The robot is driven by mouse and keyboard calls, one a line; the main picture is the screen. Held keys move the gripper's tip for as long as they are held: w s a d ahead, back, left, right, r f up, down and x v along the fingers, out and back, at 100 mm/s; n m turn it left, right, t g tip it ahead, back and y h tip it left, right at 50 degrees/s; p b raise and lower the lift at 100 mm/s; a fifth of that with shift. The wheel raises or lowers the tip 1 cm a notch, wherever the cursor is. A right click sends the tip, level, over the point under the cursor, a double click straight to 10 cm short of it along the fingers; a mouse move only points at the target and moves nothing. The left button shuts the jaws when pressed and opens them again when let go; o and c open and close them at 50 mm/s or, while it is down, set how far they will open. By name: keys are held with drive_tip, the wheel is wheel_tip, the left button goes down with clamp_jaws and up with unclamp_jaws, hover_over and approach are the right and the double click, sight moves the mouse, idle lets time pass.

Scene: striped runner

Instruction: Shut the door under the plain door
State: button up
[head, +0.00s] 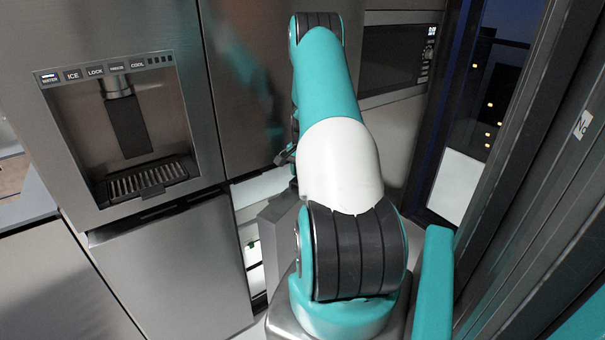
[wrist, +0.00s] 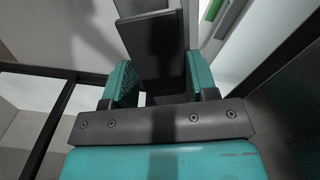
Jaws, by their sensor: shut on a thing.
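The plain door (head: 245,85) is the smooth steel upper door right of the dispenser in the head view, and it looks closed. The door under it (head: 274,232) stands open, its grey panel jutting out beside my arm, with part of the pale interior showing at its left. Much of this door is hidden behind my arm. In the wrist view my gripper (wrist: 160,78) has its teal fingers on both sides of a dark upright piece (wrist: 155,48) and is shut on it. This appears to be the lower door's handle or edge; I cannot tell which.
The dispenser door (head: 120,115) and the lower left door (head: 175,270) look closed. A built-in oven (head: 393,62) is behind my arm. A dark-framed window (head: 487,95) and dark upright panels (head: 540,170) close in on the right, leaving little room there.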

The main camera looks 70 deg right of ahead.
drive_tip(key=shift+s+d, duration=0.1)
drive_tip(key=shift+d, duration=0.05)
drive_tip(key=o, duration=1.2)
drive_tip(key=shift+s, duration=0.1)
drive_tip(key=shift+r, duration=0.15)
wheel_tip(320, 180, up, 17)
drive_tip(key=shift+r+b, duration=0.1)
drive_tip(key=shift+b, duration=0.9)
drive_tip(key=shift+c, duration=0.3)
